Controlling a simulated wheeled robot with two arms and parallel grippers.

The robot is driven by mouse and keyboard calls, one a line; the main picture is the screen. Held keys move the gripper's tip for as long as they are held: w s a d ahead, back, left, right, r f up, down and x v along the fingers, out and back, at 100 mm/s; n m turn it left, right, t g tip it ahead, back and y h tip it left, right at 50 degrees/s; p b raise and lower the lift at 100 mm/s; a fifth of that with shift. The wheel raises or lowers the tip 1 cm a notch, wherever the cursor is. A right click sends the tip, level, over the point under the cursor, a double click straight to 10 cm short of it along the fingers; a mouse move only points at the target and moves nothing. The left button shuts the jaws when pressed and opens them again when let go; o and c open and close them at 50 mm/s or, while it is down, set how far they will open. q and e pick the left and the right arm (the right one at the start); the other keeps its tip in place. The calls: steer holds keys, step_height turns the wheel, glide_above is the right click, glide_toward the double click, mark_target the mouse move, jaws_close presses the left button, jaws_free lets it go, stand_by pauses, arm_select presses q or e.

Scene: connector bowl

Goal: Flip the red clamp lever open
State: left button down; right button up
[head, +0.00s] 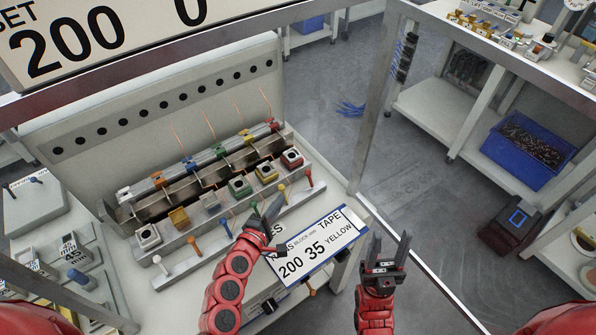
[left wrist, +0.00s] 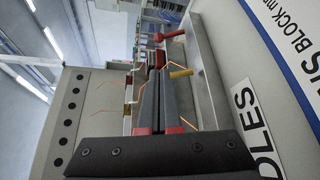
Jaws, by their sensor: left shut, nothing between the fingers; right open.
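The red clamp lever (head: 309,176) stands at the right end of a row of coloured levers along the front of the fixture. It also shows in the left wrist view (left wrist: 173,36), beyond the yellow lever (left wrist: 180,72). My left gripper (head: 273,207) is shut and empty, near the green and yellow levers and apart from the red one. Its dark fingers (left wrist: 158,85) point toward the far end of the row in the left wrist view. My right gripper (head: 390,240) is open and empty, right of the printed card.
A fixture with several coloured blocks (head: 239,186) stands behind the levers. A printed card (head: 318,247) lies at the bench front. A metal post (head: 376,90) rises to the right of the bench. A blue bin (head: 527,150) sits on a shelf further right.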

mark_target(310, 179)
arm_select(q)
steer(key=x, duration=1.2)
steer(key=shift+p, duration=0.3)
steer(key=shift+w+d, duration=0.15)
steer(key=shift+w, duration=0.25)
